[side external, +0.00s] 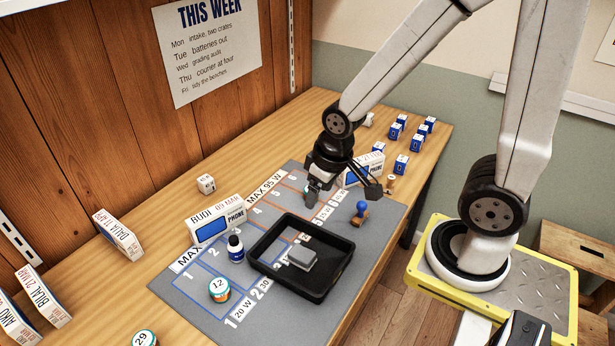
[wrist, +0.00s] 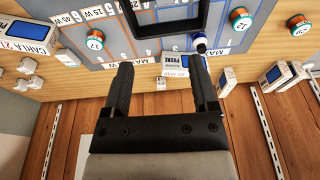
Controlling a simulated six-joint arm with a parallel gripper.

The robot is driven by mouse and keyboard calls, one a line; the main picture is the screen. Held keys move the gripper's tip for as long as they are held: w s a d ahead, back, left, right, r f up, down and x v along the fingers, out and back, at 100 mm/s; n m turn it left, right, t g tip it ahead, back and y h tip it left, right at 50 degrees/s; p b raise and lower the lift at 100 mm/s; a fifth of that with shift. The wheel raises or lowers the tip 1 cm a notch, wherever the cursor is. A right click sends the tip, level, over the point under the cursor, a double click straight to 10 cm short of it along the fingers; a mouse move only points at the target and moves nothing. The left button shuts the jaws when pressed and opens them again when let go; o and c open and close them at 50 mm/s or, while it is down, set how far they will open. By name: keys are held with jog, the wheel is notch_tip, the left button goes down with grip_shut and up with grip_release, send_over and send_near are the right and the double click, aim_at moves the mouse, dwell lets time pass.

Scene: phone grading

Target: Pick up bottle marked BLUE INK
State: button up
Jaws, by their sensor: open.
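A small dark blue bottle (side external: 236,248) with a white label and dark cap stands upright on the grey mat (side external: 190,306), in front of the RUDI phone box and left of the black tray. Its label is too small to read. In the wrist view the bottle (wrist: 200,43) shows just beyond the right fingertip. My gripper (side external: 343,190) is open and empty above the far part of the mat, to the right of and behind the bottle. In the wrist view my gripper (wrist: 158,64) has its fingers wide apart with nothing held.
The RUDI box (side external: 217,222) stands close behind the bottle. A blue stamp (side external: 360,212) and several small blue boxes (side external: 417,140) are at right.

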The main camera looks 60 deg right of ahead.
jog(key=f+m, duration=0.1)
jog(key=m+t+y, duration=0.2)
jog(key=m+y, duration=1)
jog(key=m, duration=0.9)
send_near(237, 238)
jog(key=x, duration=0.3)
jog(key=s+x, duration=0.1)
jog(key=x, duration=0.1)
jog(key=shift+a+r, duration=0.15)
jog(key=shift+a, duration=0.1)
jog(key=shift+w+d+f+m+t, duration=0.3)
jog(key=shift+w+m+t, duration=0.3)
jog(key=shift+t, duration=0.2)
jog(key=shift+x, duration=3.85)
jog(key=shift+s+f, duration=0.15)
jog(key=shift+s, duration=0.1)
grip_shut()
